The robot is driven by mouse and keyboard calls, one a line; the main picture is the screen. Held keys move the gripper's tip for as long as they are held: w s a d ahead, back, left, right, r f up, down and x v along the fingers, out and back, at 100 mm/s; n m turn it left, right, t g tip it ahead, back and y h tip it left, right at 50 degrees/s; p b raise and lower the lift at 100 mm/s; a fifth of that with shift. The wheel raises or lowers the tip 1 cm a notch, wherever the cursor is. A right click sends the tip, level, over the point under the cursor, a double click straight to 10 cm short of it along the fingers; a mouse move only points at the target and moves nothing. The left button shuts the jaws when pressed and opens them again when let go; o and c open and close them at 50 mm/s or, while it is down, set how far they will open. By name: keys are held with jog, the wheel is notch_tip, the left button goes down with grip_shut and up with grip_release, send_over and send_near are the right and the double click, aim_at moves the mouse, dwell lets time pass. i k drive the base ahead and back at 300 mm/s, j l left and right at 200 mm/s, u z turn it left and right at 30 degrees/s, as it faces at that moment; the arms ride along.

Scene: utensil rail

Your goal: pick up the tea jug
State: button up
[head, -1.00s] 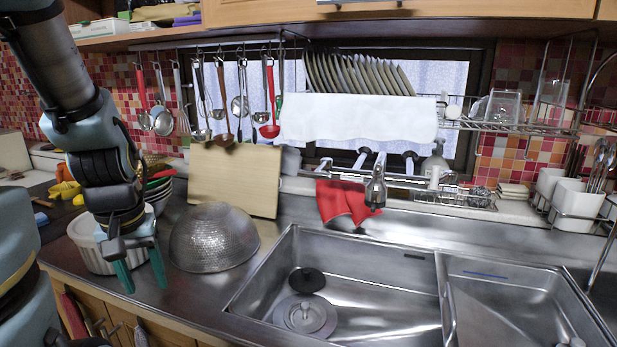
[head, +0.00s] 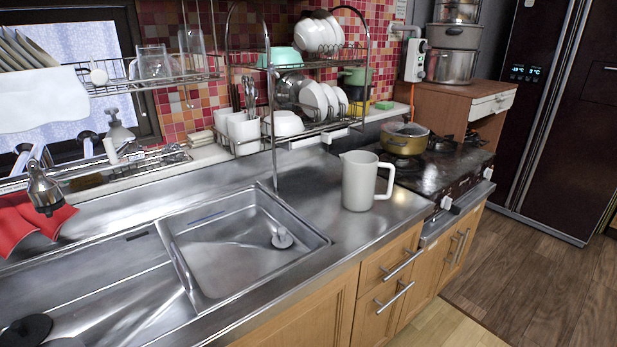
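A pale grey-white tea jug (head: 360,183) stands upright on the steel counter, right of the sink and left of the stove. Its spout points left and its loop handle is on the right. Nothing touches it. My gripper is out of the head view now.
The sink (head: 240,245) lies left of the jug. A wire dish rack (head: 273,120) with bowls, plates and cups stands behind the sink and jug, its post coming down to the counter left of the jug. A yellow pot (head: 404,140) sits on the stove (head: 440,170). Wooden floor (head: 540,270) is clear at right.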

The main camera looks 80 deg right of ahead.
aim_at(360, 172)
jog(key=k+l+z, duration=0.3)
jog(key=l, duration=0.3)
jog(key=k+l+z, duration=0.3)
jog(key=l, duration=0.35)
jog(key=k+l+z, duration=0.1)
jog(key=l, duration=0.25)
jog(key=k, duration=0.05)
